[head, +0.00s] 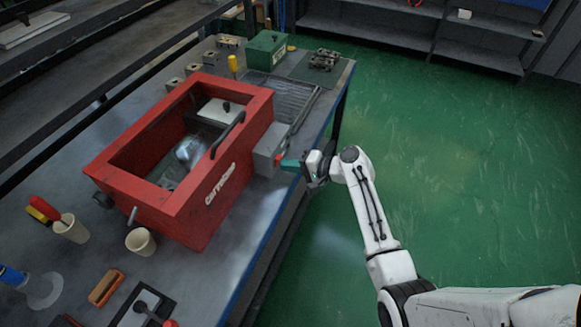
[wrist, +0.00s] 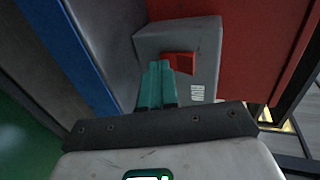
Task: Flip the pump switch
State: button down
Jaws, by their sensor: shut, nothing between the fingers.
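The pump switch is a red rocker (wrist: 181,64) on the face of a grey box (wrist: 205,45) fixed to the side of a red open-topped machine (head: 200,200). In the head view the grey box (head: 265,150) sits at the machine's right side, near the table edge. My gripper (wrist: 158,68) is shut and empty, its teal fingers together. In the wrist view the fingertips are in front of the box, at the left edge of the red rocker. I cannot tell whether they touch it. In the head view my gripper (head: 284,162) points left at the box.
The bench (head: 215,300) holds cups (head: 140,241), a brush (head: 106,287) and a green box (head: 266,50) near its far end. A dark handle (head: 228,135) stands on the machine's rim. The green floor (head: 460,170) right of the bench is clear around my arm.

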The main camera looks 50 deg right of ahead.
jog(key=shift+r, duration=0.3)
jog(key=shift+r+p, duration=0.7)
jog(key=shift+p, duration=0.05)
